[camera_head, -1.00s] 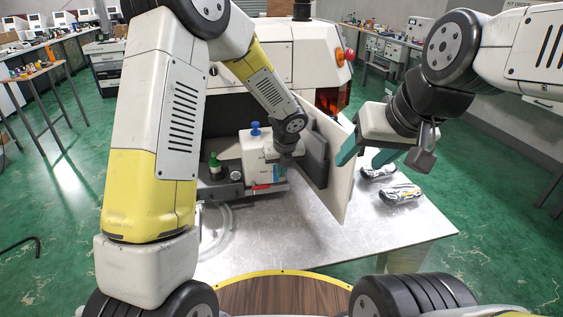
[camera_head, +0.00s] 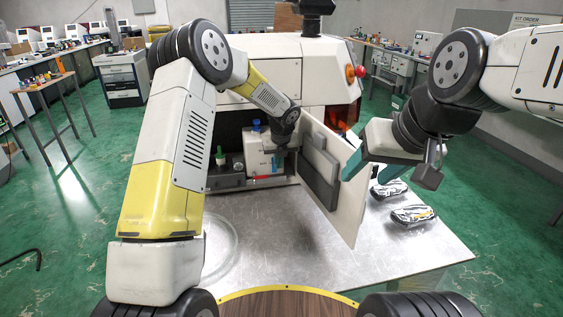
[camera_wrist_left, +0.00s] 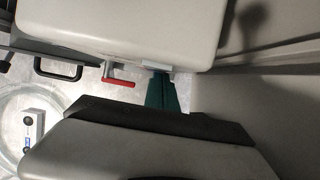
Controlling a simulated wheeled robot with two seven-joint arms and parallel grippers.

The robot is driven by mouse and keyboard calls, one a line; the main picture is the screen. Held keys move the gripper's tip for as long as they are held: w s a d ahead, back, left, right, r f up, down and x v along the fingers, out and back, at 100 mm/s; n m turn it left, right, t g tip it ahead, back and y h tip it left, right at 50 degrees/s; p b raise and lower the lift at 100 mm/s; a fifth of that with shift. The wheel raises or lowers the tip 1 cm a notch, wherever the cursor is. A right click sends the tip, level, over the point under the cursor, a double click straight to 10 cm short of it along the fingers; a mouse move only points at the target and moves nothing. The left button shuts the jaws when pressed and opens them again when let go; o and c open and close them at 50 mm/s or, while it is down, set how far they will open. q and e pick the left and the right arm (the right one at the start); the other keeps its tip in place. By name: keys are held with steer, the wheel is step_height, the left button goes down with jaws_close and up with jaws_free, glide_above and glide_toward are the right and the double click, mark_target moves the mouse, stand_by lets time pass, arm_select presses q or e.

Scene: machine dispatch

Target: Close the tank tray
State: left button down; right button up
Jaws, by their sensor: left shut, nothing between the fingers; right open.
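The tank tray (camera_head: 225,184) sits low in the machine's open bay. It carries a white tank (camera_head: 262,160) with a blue cap and a green-capped bottle (camera_head: 220,157). A red handle (camera_wrist_left: 118,80) shows by the tank in the left wrist view. My left gripper (camera_wrist_left: 162,92) is shut and empty, its teal fingertips against or very near the tank's edge; contact is unclear. In the head view its fingertips are hard to make out beside the tank. My right gripper (camera_head: 365,163) is open and empty beside the open door (camera_head: 345,185).
The door swings out over the metal table (camera_head: 290,235), right of the bay. Two patterned packets (camera_head: 412,215) lie on the table at the right. The table's front middle is clear. A red button (camera_head: 361,71) is on the machine's side.

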arm_select(q)
steer(key=shift+w+a, duration=0.25)
steer(key=shift+w, duration=0.85)
steer(key=shift+w+a, duration=0.25)
steer(key=shift+w, duration=0.85)
